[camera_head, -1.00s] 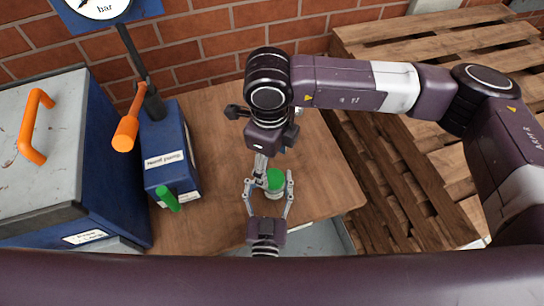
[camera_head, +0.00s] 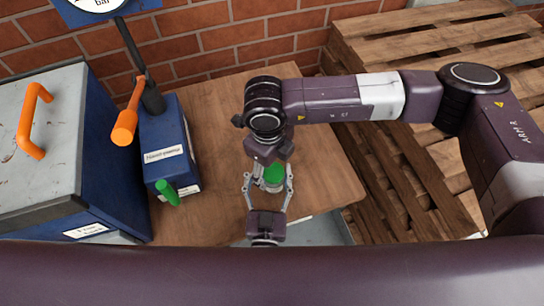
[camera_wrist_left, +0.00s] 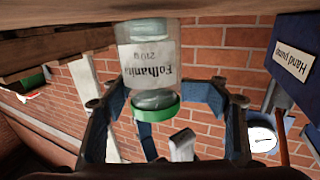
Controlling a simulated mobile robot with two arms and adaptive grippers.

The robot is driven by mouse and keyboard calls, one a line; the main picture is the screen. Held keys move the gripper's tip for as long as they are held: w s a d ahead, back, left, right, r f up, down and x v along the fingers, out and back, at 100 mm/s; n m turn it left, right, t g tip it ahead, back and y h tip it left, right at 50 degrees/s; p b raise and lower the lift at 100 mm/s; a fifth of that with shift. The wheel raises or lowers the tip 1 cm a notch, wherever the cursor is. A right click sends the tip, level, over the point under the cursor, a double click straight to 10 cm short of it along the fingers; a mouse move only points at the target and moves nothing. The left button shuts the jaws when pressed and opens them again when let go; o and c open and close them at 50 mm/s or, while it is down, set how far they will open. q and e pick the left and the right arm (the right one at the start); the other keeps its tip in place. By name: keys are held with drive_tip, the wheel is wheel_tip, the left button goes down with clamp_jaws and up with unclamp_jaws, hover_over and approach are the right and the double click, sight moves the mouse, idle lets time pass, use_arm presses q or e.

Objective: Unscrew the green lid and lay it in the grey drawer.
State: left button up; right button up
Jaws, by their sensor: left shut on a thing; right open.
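A clear jar (camera_wrist_left: 148,60) with a white paper label stands on the wooden table; its green lid (camera_head: 273,173) is on it and also shows in the left wrist view (camera_wrist_left: 156,111), where the picture is upside down. My left gripper (camera_head: 268,187) comes from the near side and is shut on the jar, one finger on each side.
A blue hand pump (camera_head: 165,145) with orange and green handles stands left of the jar. A blue cabinet (camera_head: 110,170) with a grey top and orange handle is farther left. Wooden pallets (camera_head: 425,50) lie right of the table, and a brick wall (camera_head: 220,45) is behind. The table (camera_head: 225,110) is clear around the jar.

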drive_tip(key=shift+f, duration=0.7)
drive_tip(key=shift+c, duration=0.7)
drive_tip(key=c, duration=1.4)
drive_tip(key=shift+c, duration=0.2)
